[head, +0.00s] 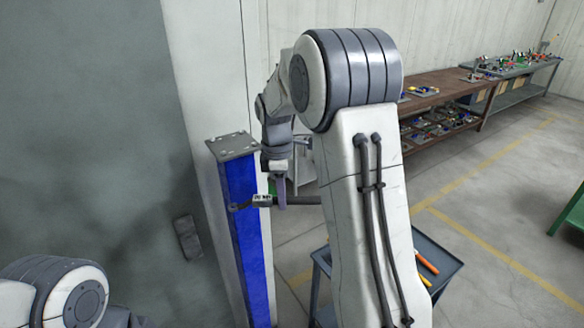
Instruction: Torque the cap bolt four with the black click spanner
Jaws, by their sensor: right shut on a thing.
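A tall blue screw jack post (243,240) stands left of centre, with a grey cap plate (233,146) on top. Small bolts show near the plate's corners; I cannot tell which is bolt four. My right gripper (280,199) points down beside the post and is shut on the black click spanner (300,201). The spanner lies roughly level, its head overlapping the blue post below the cap in the picture. I cannot tell whether the head touches the post. The handle's right end is hidden behind my right arm. My left gripper is out of view.
A grey-blue cart (435,262) with orange-handled tools stands behind my right arm. A brown workbench (440,88) with small parts lines the back wall. Open floor with yellow lines lies to the right. A grey wall panel (90,130) fills the left.

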